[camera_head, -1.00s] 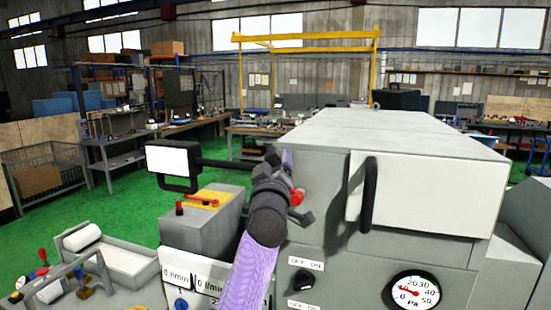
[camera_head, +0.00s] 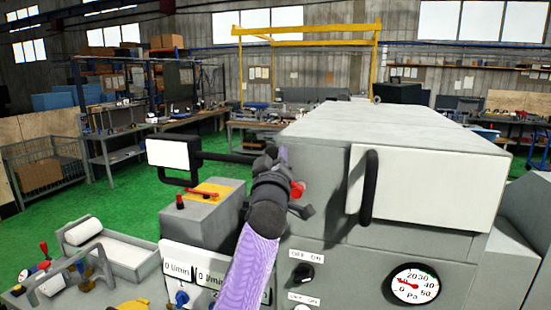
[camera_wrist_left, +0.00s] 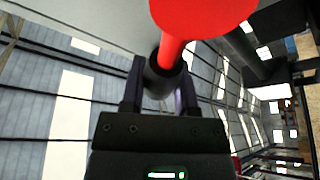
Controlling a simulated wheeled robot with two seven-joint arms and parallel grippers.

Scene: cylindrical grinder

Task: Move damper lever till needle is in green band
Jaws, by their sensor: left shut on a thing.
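The damper lever shows as a red knob (camera_head: 298,189) on the left part of the grey machine's front. In the left wrist view the red knob and its red shaft (camera_wrist_left: 172,48) rise from a dark collar between my fingers. My left gripper (camera_head: 283,165) is shut on the lever; its fingertips are partly hidden by the wrist in the head view. The round Pa gauge (camera_head: 415,284) is at the lower right of the front. Its red needle points left to upper left, at the low end of the scale. I cannot make out a green band. My right gripper is not in view.
A white door with a black vertical handle (camera_head: 368,190) is right of my arm. A white panel on a black arm (camera_head: 174,157) stands to the left. Two l/min meters (camera_head: 178,270) and an OFF/ON knob (camera_head: 301,274) are lower down.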

